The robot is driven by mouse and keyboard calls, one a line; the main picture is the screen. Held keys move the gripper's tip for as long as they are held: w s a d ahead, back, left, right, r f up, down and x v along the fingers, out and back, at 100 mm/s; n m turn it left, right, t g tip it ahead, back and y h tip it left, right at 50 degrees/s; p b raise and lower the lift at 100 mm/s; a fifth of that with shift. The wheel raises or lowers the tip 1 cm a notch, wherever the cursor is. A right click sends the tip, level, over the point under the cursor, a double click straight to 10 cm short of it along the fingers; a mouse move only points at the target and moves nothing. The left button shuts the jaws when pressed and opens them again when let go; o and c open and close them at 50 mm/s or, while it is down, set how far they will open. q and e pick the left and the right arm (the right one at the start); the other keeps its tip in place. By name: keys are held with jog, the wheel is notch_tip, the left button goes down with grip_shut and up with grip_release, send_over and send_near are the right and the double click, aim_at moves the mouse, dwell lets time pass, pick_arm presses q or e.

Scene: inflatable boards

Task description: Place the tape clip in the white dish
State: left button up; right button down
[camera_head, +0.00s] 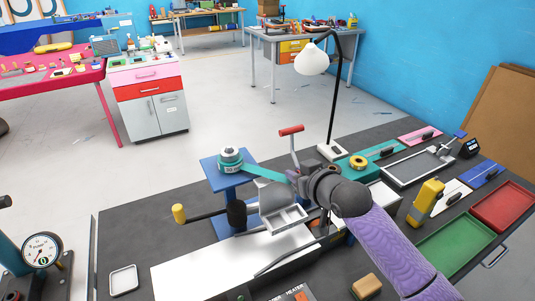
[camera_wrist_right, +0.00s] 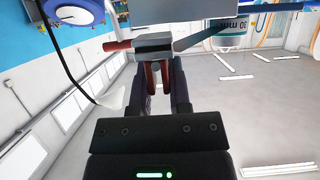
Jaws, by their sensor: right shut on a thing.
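The white dish (camera_head: 124,280) lies empty on the dark bench at the front left. My right gripper (camera_head: 300,182) is raised over the middle of the bench, beside the end of a teal tape strip (camera_head: 262,174). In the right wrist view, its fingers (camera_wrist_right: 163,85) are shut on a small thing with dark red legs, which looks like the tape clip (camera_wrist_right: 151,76). A grey block (camera_wrist_right: 155,46) is just past the fingertips; I cannot tell whether it touches the clip. In the head view the gripper hides most of the clip. My left gripper is not in view.
A tape roll (camera_head: 231,157) stands on a blue stand (camera_head: 220,180). A white board (camera_head: 190,272) lies between gripper and dish. A lamp (camera_head: 312,62) stands behind. Green (camera_head: 455,243) and red (camera_head: 502,207) trays are right.

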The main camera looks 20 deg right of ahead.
jog(key=s+a+r+m+h+b, duration=0.1)
jog(key=s+a+r+b, duration=0.4)
jog(key=s+a+r, duration=0.2)
jog(key=s+a, duration=0.1)
jog(key=s, duration=0.1)
jog(key=shift+s+r+m+h+b, duration=0.3)
jog(key=shift+r+h+b, duration=0.05)
jog(key=shift+h, duration=0.05)
jog(key=shift+a, duration=0.1)
jog(key=n+y+p, duration=0.2)
jog(key=p, duration=0.4)
send_over(287, 199)
jog(key=s, duration=0.4)
notch_tip(287, 199, down, 7)
jog(key=shift+w+f, duration=0.15)
jog(key=shift+d+f, duration=0.15)
jog(key=shift+d, duration=0.1)
notch_tip(287, 199, down, 10)
jog(key=b, duration=0.2)
jog(key=shift+r+b, duration=0.2)
jog(key=shift+b, duration=0.2)
jog(key=shift+f, duration=0.1)
